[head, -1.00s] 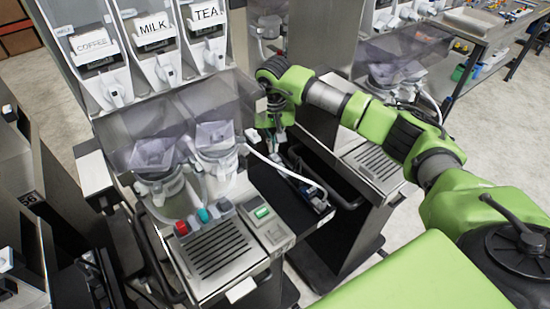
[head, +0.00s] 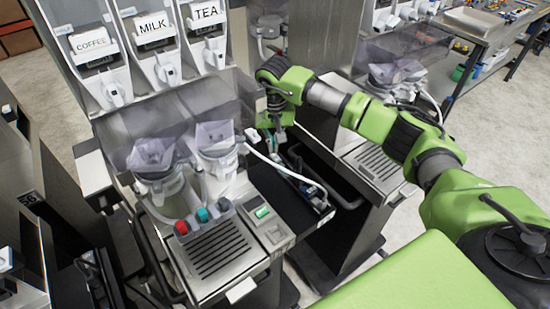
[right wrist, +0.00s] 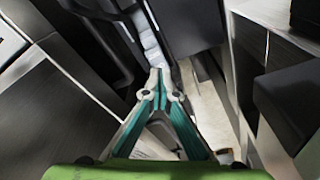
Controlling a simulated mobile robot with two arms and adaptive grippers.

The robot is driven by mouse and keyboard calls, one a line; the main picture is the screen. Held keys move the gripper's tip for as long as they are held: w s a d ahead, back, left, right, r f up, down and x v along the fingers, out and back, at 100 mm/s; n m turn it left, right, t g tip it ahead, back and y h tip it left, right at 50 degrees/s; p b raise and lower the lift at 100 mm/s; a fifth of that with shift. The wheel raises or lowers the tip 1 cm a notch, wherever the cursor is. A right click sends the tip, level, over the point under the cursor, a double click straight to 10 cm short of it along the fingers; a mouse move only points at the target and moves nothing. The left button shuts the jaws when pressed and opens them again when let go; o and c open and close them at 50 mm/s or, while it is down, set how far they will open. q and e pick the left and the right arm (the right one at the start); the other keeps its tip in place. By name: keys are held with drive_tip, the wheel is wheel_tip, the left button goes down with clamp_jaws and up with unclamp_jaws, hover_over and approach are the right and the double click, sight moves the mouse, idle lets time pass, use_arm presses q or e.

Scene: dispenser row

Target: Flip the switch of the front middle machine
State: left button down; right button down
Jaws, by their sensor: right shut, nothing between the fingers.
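The front middle machine (head: 165,105) has hoppers labelled COFFEE, MILK and TEA, with clear mixing cups below. On its front ledge are a red, a teal and a grey knob and a small panel with a lit green button (head: 262,212). I cannot make out its switch in either view. My right gripper (head: 275,148) points down beside the right side of this machine, in the gap before the neighbouring machine. In the right wrist view its teal fingers (right wrist: 162,80) meet at the tips, shut and empty. Whether the tips touch anything I cannot tell. My left gripper is not in view.
A second machine with a drip grate (head: 377,167) stands close on the right, under my right arm. A white hose crosses the gap between the machines. Dark cabinets (head: 60,175) stand at the left. A workbench (head: 485,25) is at the far right.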

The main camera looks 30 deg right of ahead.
sight(273, 155)
drive_tip(key=shift+s+f+b, duration=0.1)
drive_tip(key=shift+f+b, duration=0.8)
drive_tip(key=shift+f, duration=0.2)
idle(0.3)
drive_tip(key=shift+r+p, duration=0.6)
drive_tip(key=shift+r, duration=0.35)
drive_tip(key=shift+r+p, duration=1.2)
drive_tip(key=shift+r, duration=1.45)
drive_tip(key=shift+f, duration=0.1)
